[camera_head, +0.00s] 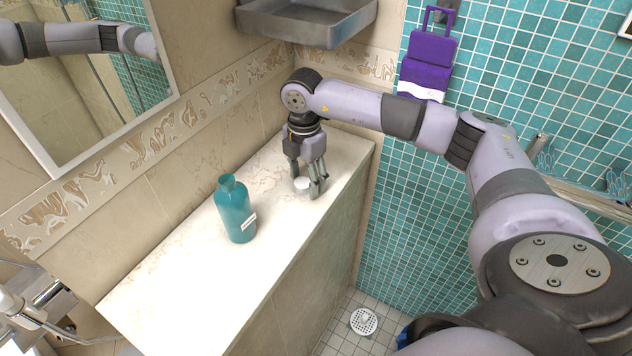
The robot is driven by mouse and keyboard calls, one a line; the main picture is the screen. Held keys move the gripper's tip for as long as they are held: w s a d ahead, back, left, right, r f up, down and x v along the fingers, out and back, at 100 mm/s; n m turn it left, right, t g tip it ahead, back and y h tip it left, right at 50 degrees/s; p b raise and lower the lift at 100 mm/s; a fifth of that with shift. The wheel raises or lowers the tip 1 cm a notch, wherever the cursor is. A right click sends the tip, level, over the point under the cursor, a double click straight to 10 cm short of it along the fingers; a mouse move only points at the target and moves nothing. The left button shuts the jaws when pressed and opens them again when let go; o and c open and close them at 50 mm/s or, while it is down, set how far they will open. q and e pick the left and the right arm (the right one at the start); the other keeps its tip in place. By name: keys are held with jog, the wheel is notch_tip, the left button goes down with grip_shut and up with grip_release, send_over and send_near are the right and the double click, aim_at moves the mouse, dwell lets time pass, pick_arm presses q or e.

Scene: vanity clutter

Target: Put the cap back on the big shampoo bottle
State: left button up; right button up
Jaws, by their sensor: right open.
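The big shampoo bottle (235,211) is teal with a small white label. It stands upright on the pale counter (180,290), with no cap on its neck. A small white cap (302,185) lies on the counter near its far end, to the right of the bottle. My right gripper (307,188) points down at the cap with its fingers open around or just beside it. I cannot tell whether the fingers touch the cap. My left gripper does not show.
A grey metal shelf (305,22) hangs on the wall above the counter. A mirror (80,75) is on the left wall. A purple holder (428,62) hangs on the teal tiles. A metal tap (35,310) is at lower left. The counter around the bottle is clear.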

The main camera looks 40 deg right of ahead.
jog(key=shift+w+f, duration=0.1)
jog(key=shift+f, duration=0.2)
jog(key=shift+a, duration=0.15)
jog(key=shift+a+r, duration=0.25)
jog(key=shift+a, duration=0.2)
jog(key=shift+d, duration=0.1)
jog(key=shift+c, duration=0.7)
jog(key=shift+d+f, duration=0.1)
jog(key=shift+c, duration=1.2)
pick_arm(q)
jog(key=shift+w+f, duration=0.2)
pick_arm(e)
jog(key=c, duration=0.4)
